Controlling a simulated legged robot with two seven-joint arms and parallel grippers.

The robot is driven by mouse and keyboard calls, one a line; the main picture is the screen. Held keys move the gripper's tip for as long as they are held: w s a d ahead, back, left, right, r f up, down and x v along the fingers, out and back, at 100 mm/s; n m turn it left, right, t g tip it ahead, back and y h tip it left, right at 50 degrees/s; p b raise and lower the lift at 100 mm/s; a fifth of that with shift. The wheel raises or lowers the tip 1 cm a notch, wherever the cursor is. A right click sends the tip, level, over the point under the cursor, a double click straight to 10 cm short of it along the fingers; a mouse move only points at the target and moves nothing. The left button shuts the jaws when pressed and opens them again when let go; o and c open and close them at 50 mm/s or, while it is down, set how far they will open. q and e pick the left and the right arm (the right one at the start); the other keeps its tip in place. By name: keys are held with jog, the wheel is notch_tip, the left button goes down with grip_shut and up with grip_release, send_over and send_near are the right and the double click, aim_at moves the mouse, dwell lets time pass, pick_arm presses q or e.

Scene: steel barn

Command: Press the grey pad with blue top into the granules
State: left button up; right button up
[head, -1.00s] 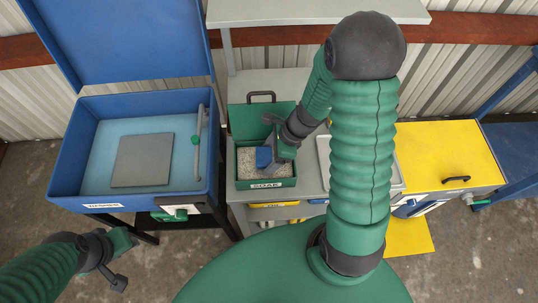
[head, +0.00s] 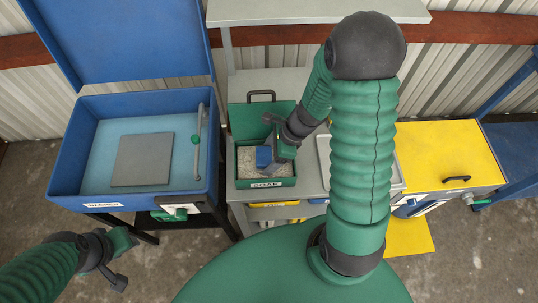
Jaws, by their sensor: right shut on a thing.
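The grey pad with blue top (head: 264,157) is in the green box of granules, held by my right gripper (head: 272,153). My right gripper is shut on it, and the gripper hides part of it. The pale granules (head: 246,160) show around the pad inside the green box (head: 266,183), which has a label on its front. I cannot tell how deep the pad sits in the granules. My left gripper (head: 121,262) is at the lower left, above the floor and away from the box; its finger gap is not clear.
A blue open-lidded basin (head: 70,155) with a grey slab (head: 143,160) stands to the left. A grey tray (head: 325,160) is right of the green box, partly behind my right arm. A yellow-topped cabinet (head: 440,150) stands further right.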

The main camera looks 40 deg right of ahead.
aim_at(269, 155)
notch_tip(269, 155, up, 7)
jog(key=p, duration=0.7)
dwell(0.6)
